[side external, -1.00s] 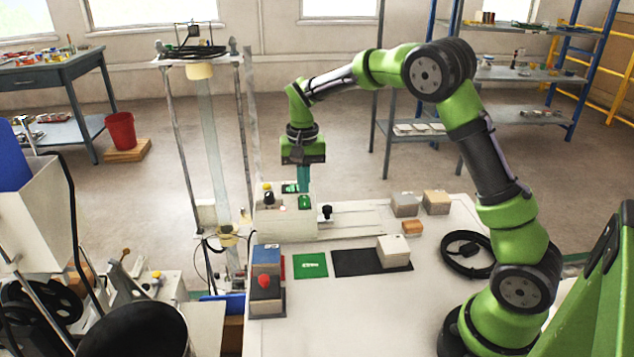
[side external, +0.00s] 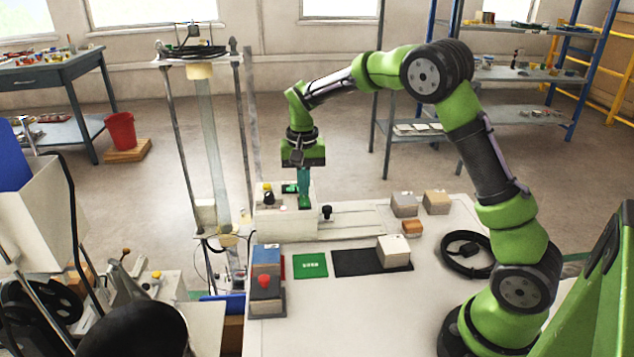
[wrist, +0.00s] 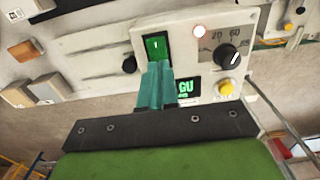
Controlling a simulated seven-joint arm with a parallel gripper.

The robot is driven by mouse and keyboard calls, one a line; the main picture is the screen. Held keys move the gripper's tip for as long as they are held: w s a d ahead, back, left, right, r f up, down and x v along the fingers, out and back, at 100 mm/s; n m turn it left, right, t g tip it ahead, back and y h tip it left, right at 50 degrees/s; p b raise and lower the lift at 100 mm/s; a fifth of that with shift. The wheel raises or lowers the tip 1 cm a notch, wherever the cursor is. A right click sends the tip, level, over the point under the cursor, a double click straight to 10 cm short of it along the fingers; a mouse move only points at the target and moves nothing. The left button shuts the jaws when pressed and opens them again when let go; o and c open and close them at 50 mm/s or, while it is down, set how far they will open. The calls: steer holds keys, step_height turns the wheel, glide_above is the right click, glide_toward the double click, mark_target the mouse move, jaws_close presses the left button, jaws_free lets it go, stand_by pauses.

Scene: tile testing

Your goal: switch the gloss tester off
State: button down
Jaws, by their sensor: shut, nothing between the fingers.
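The gloss tester (side external: 285,226) is a pale box on the white bench. In the wrist view its panel holds a lit green rocker switch (wrist: 156,44) with a white line mark, a small display (wrist: 187,88) reading "GU", a black knob (wrist: 228,57), a yellow button (wrist: 225,88) and a small pale lamp (wrist: 199,31). My gripper (wrist: 157,66), with teal fingers held together and empty, is at the switch's lower edge in that view. In the side view my gripper (side external: 304,206) hides the switch. I cannot tell whether the fingertips touch it.
A black knob (side external: 327,212) stands just right of the tester. A red push-button (side external: 264,281) on a box, a green mat (side external: 310,265) and a white block (side external: 393,250) on a black mat lie in front. Grey and tan blocks (side external: 436,202) sit farther right.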

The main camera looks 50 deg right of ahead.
steer(key=shift+f, duration=0.6)
steer(key=shift+r, duration=3.55)
